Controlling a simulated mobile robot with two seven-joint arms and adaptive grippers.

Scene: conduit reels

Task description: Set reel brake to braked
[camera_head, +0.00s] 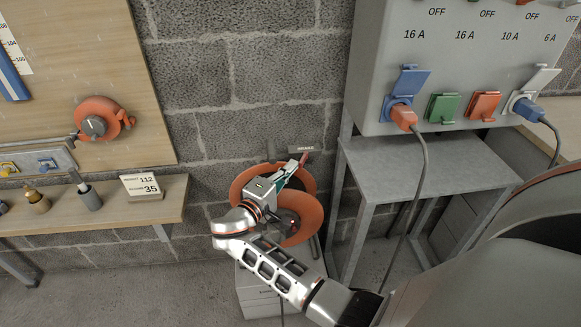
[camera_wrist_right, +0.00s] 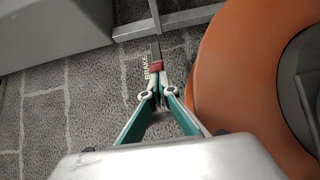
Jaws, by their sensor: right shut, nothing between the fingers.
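The orange reel (camera_head: 310,215) stands low by the block wall, partly covered by my right arm; its rim fills the right of the wrist view (camera_wrist_right: 235,75). The brake lever, with a red part (camera_wrist_right: 156,65) and a dark end, lies just ahead of my right fingertips in the wrist view. A label reading BRAKE (camera_wrist_right: 147,71) is beside it. My right gripper (camera_head: 296,165) is at the reel's upper edge, its teal fingers closed together (camera_wrist_right: 159,90) with nothing between them. The tips are at or very near the red part; contact is unclear. My left gripper is out of view.
A grey metal stand (camera_head: 420,165) and a socket panel (camera_head: 385,45) with plugged cables stand right of the reel. A wooden shelf (camera_head: 110,215) with small items is at left, below a board (camera_head: 75,40) with another orange reel (camera_head: 100,118).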

